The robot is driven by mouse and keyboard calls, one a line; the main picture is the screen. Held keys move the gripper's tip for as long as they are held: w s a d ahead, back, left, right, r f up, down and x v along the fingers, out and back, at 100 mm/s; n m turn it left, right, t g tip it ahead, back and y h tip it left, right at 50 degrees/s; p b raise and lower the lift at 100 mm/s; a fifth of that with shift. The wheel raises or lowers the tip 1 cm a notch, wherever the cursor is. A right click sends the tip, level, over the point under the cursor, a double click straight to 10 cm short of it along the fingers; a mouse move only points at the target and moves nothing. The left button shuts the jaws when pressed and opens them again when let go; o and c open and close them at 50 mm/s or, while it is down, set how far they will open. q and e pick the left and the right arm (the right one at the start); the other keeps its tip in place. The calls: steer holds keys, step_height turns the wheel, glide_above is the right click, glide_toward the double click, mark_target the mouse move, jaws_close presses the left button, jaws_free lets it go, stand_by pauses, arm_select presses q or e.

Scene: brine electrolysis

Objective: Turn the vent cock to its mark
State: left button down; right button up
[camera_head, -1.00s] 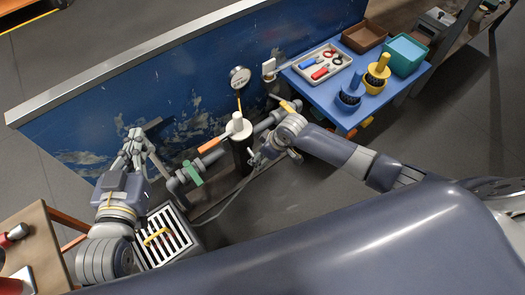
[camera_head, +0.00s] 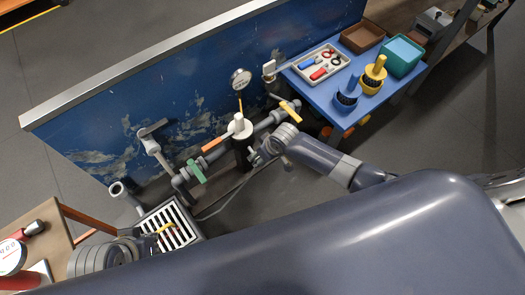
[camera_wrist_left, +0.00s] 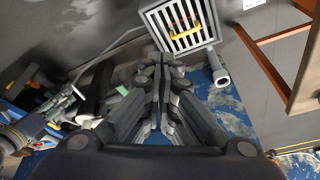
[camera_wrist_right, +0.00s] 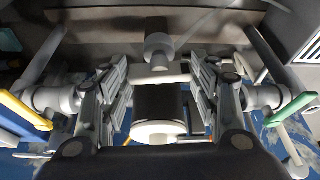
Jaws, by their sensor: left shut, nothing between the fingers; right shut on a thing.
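A dark upright cylinder with a white cap (camera_head: 239,126) stands in the pipe run. It shows in the right wrist view (camera_wrist_right: 159,105) between my right fingers, with a round grey knob (camera_wrist_right: 158,46) and a pale crossbar (camera_wrist_right: 158,78) beyond it. This crossbar looks like the vent cock's handle; its mark cannot be made out. My right gripper (camera_wrist_right: 160,82) is shut on the crossbar, though the contact is partly hidden. In the head view my right gripper (camera_head: 257,157) is beside the dark cylinder. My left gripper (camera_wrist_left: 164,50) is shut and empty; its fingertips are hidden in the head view.
Orange (camera_head: 215,143), green (camera_head: 196,171) and yellow (camera_head: 289,110) handles sit along the pipes near a gauge (camera_head: 240,79). A slatted drain (camera_head: 170,226) lies on the floor. A blue table (camera_head: 345,116) holds a tool tray (camera_head: 321,64), brushes and bins. A blue panel stands behind.

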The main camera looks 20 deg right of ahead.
steer(key=shift+s+a+m+p, duration=0.1)
steer(key=shift+m+p, duration=0.3)
steer(key=shift+p, duration=0.1)
steer(key=shift+h, duration=0.3)
arm_select(q)
steer(key=shift+w+f, duration=0.15)
steer(key=shift+w, duration=0.1)
steer(key=shift+w, duration=0.1)
arm_select(e)
steer(key=o, duration=1)
arm_select(q)
steer(key=shift+d, duration=0.1)
arm_select(e)
steer(key=shift+o, duration=0.2)
steer(key=v, duration=1.2)
